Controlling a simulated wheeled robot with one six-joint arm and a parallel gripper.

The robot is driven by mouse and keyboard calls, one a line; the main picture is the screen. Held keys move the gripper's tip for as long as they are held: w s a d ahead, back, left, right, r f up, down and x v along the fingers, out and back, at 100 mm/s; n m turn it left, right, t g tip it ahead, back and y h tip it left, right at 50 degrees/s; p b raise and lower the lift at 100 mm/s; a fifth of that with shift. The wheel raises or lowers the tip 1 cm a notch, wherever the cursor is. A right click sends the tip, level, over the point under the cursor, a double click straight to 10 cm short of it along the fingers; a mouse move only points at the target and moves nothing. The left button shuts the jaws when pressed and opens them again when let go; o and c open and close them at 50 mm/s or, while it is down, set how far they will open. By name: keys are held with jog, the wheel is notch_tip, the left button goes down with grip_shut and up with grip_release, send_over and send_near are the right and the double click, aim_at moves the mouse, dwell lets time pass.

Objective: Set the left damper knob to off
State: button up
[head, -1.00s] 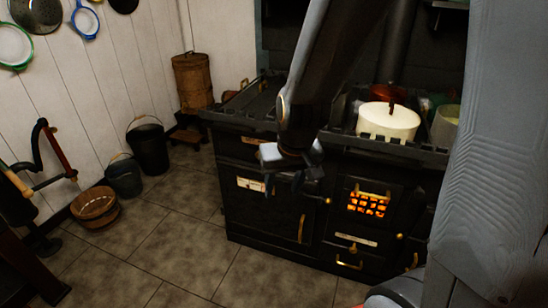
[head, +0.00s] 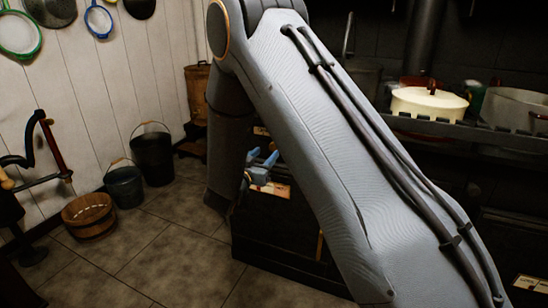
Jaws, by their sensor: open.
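The black stove (head: 270,222) stands at the centre and right, with much of its front hidden behind my raised grey arm. My gripper (head: 262,158) is open, its blue-grey fingers in front of the left part of the stove front. A pale label plate (head: 272,189) shows just below the fingers. I cannot make out the left damper knob or its setting; the gripper and arm cover that area. Whether the fingers touch anything on the stove cannot be told.
A cream pot (head: 428,104) and a grey pot (head: 515,108) stand on the railed stove top. Dark buckets (head: 152,158) and a wooden tub (head: 90,215) stand along the white plank wall at left. The tiled floor (head: 165,245) in front is clear.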

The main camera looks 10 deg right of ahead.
aim_at(273, 147)
jog(key=shift+h, duration=0.3)
jog(key=shift+x, duration=3.85)
jog(key=shift+f, duration=0.1)
grip_shut()
jog(key=shift+w+d+b, duration=0.1)
jog(key=shift+b, duration=0.2)
